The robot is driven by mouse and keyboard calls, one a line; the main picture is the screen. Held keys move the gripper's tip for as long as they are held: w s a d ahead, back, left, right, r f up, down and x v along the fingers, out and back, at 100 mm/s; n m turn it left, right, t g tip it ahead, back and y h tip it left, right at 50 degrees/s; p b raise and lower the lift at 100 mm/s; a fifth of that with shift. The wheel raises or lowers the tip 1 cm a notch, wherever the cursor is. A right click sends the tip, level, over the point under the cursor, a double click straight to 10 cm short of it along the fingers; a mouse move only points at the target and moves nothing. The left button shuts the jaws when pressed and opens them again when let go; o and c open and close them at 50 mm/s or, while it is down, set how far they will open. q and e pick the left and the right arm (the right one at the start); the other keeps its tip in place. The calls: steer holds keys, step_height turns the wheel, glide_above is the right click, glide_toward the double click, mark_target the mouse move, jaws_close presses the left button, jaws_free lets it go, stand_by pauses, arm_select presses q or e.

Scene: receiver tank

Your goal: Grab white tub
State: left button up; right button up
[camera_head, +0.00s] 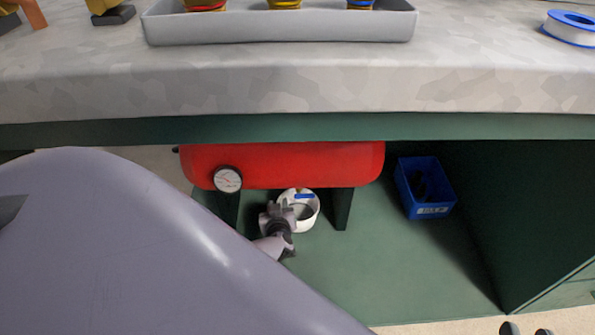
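The white tub (311,221) stands on the green shelf under the red tank, its open top facing up. A blue item (304,196) shows at its rim, and something greyish lies inside. My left gripper (284,211) is at the tub's left side, with its fingers at the near left wall and rim. It hides part of that side. The fingers are too small to show whether they are open or grip the wall. Two dark tips at the bottom right edge look like part of my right gripper (526,330), mostly cut off and far from the tub.
The red tank (290,165) with a round gauge (228,179) and dark green legs is close above the tub. A blue bin (425,188) stands to the right. The bench top (300,85) overhangs, carrying a grey tray (280,29). The green shelf (380,270) is clear in front.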

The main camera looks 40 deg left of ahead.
arm_select(q)
jaws_close()
steer(key=shift+s+d+f, duration=0.1)
steer(key=shift+d, duration=0.05)
stand_by(1.3)
